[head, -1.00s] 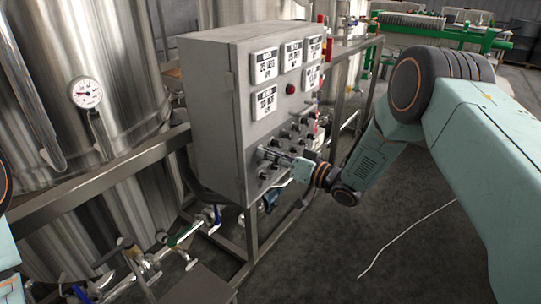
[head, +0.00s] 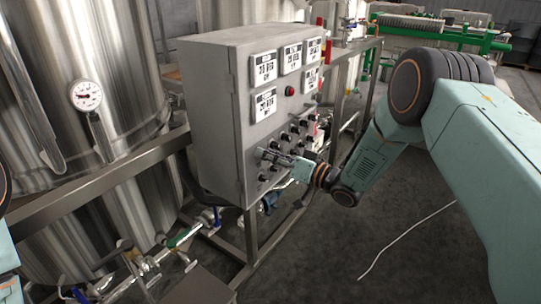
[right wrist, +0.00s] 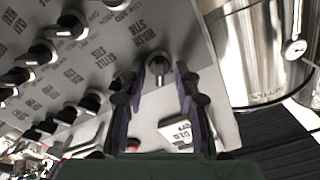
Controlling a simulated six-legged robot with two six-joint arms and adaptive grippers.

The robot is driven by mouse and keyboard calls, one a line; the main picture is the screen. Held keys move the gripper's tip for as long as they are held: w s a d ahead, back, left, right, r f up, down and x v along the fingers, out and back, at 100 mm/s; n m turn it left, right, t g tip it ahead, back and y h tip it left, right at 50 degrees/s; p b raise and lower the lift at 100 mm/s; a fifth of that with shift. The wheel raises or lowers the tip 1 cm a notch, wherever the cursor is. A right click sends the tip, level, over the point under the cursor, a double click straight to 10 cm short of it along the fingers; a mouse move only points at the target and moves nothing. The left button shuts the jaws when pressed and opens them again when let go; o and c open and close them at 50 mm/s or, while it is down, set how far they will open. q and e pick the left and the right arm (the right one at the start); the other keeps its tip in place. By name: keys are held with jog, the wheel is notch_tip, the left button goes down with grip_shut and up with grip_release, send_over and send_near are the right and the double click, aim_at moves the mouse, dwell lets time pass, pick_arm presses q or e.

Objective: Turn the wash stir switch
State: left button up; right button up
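The grey control cabinet (head: 213,110) shows in the head view, with rows of black knobs on its front face. My right gripper (head: 268,156) is at the lower left of those knobs, close to the panel. In the right wrist view a black knob with a light pointer (right wrist: 158,70) sits between the fingertips of my right gripper (right wrist: 157,78). A label that seems to read WASH STIR, upside down, is printed beside it. The fingers are open around the knob, with a small gap on each side. My left gripper is out of view.
Other knobs (right wrist: 68,25) are close beside the gripper on the panel. A red button (head: 290,91) and several displays (head: 264,67) are higher up. A steel tank with a gauge (head: 87,95) stands at left. Pipes and valves (head: 180,238) run below. Open floor (head: 330,255) lies at right.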

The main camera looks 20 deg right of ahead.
jog(key=shift+s, duration=0.1)
jog(key=v, duration=1.2)
jog(key=shift+f, duration=0.1)
jog(key=s+a+f+m+g+h+b, duration=0.1)
jog(key=s+f+g+h, duration=0.3)
jog(key=f, duration=0.5)
jog(key=s+a+f+m+g+h, duration=0.15)
jog(key=s+f+h, duration=0.25)
jog(key=s+f, duration=0.4)
jog(key=s+f+g+h+b, duration=0.1)
jog(key=s+f+g, duration=0.2)
jog(key=s, duration=0.5)
jog(key=s+a+f+g+h+b, duration=0.1)
jog(key=s+f, duration=0.3)
jog(key=s, duration=0.5)
jog(key=s+f+g+h+b, duration=0.1)
jog(key=s+f+g, duration=0.3)
jog(key=s, duration=0.5)
jog(key=shift+s+a+n+g, duration=0.15)
jog(key=shift+s+n+g, duration=0.1)
jog(key=shift+n+g, duration=0.1)
